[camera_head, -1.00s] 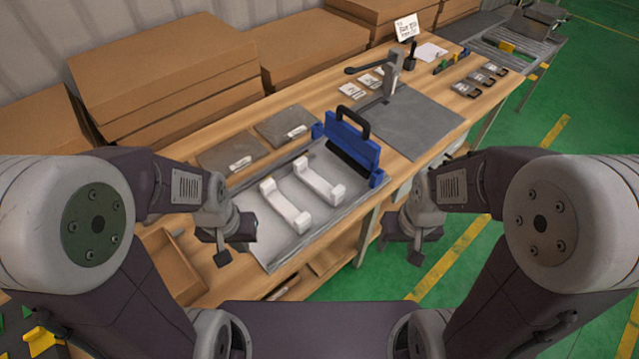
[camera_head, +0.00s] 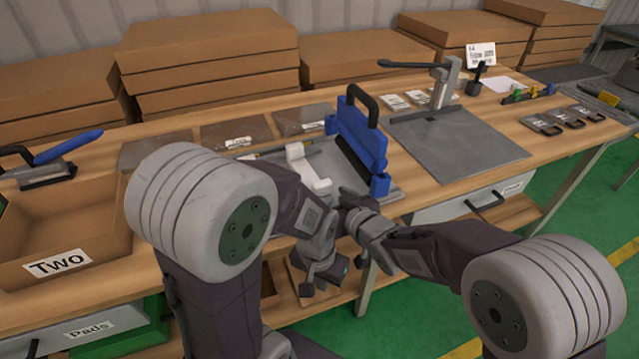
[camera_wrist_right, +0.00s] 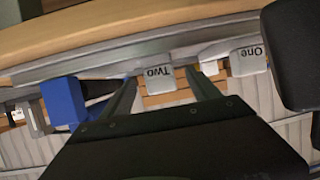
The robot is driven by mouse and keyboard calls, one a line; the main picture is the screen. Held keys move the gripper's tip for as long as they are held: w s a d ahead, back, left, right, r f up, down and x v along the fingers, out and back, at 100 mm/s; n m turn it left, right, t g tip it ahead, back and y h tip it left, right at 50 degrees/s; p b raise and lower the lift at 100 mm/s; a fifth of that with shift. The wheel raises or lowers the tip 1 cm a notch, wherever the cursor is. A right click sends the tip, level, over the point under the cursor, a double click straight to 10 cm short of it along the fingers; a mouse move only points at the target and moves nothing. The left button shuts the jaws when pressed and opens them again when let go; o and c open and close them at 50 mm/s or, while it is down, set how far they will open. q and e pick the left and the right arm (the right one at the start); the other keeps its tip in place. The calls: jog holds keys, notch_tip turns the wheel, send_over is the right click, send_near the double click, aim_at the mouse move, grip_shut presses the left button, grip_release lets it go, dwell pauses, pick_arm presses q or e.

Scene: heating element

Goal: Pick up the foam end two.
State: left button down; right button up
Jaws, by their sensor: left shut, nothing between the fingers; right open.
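A pale foam piece marked "Two" (camera_wrist_right: 160,82) lies between the spread fingertips of my right gripper (camera_wrist_right: 164,84) in the right wrist view; contact cannot be told. A second piece marked "One" (camera_wrist_right: 249,60) is to its right. In the head view one white foam piece (camera_head: 307,168) shows beside the blue handled tool, with no readable label; my left arm likely hides the other. My right gripper (camera_head: 348,203) is open at the near end of the visible foam, partly hidden. My left gripper (camera_head: 322,284) is shut and empty, lower, in front of the table edge.
The blue tool (camera_head: 358,140) with a black handle stands just right of the foam. A cardboard bin marked "Two" (camera_head: 62,265) is at the left. A grey mat (camera_head: 455,150) lies to the right. Stacked cardboard (camera_head: 205,65) lines the back.

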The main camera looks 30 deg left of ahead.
aim_at(308, 173)
jog(key=x, duration=0.5)
jog(key=b+x, duration=0.1)
jog(key=x, duration=0.2)
jog(key=shift+d+f, duration=0.1)
jog(key=shift+f, duration=0.25)
jog(key=shift+r, duration=0.1)
jog(key=c, duration=1.4)
